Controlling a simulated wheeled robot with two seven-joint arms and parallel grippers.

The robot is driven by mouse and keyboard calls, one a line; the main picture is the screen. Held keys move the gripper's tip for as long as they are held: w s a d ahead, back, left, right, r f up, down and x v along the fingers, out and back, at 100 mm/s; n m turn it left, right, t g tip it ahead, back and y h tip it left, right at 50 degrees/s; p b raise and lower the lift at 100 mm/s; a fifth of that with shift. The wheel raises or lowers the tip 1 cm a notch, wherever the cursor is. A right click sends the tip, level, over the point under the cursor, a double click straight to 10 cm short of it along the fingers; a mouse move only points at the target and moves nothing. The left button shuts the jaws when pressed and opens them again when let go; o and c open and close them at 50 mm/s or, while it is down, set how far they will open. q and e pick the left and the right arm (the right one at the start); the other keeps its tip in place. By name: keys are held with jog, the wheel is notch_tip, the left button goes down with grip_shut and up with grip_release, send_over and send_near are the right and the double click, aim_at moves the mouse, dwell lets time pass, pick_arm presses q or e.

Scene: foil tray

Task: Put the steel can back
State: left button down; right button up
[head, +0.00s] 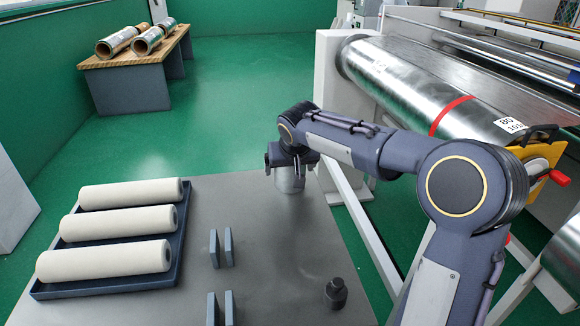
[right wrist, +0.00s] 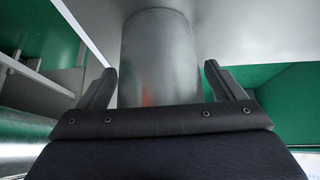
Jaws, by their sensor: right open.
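The steel can (head: 289,181) is a plain grey metal cylinder standing on the grey table (head: 215,190) near its far right edge. My right gripper (head: 291,162) is over the can and hides its upper part in the head view. In the right wrist view the can (right wrist: 158,45) fills the space between the two spread fingers (right wrist: 159,72). A gap shows on each side, and the fingers do not visibly press on it. My left gripper is not in view.
A dark tray (head: 36,289) with three white rolls lies at the left. Upright grey plates (head: 228,247) and a small black object (head: 335,293) stand nearer. A large roller machine (head: 400,85) is beyond the table's right edge. A wooden-topped bench (head: 125,65) stands far back.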

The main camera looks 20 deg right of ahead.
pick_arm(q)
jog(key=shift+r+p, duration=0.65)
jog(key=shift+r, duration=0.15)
pick_arm(e)
jog(key=v, duration=1.2)
